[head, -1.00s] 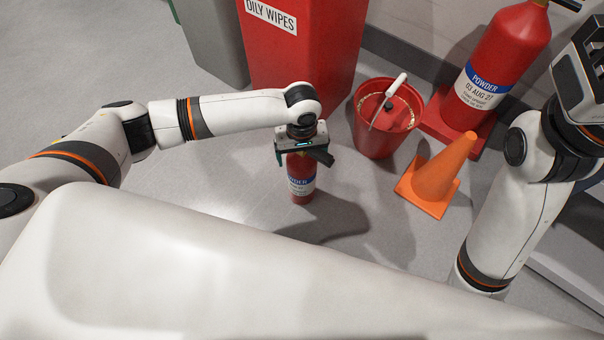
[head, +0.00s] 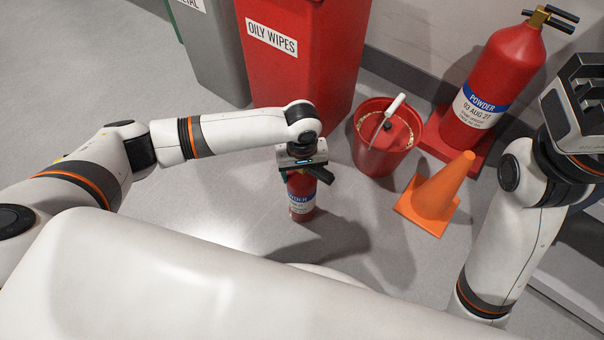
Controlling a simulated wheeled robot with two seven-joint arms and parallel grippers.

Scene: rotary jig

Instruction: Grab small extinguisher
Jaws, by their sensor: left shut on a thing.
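The small extinguisher (head: 301,198) is a red cylinder with a blue and white label, standing upright below my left gripper (head: 305,171). The gripper points down and is shut on its top, hiding the valve and handle. I cannot tell whether its base touches the floor or hangs just above it. My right gripper (head: 586,85) is at the upper right edge, away from the small extinguisher; its opening is unclear. A large red powder extinguisher (head: 507,65) stands on a red base at the back right.
A red bin marked oily wipes (head: 300,75) and a grey bin (head: 212,50) stand behind. A red bucket (head: 378,155) with a white-handled tool in it and an orange cone (head: 436,194) are to the right. The floor (head: 225,200) left of the small extinguisher is clear.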

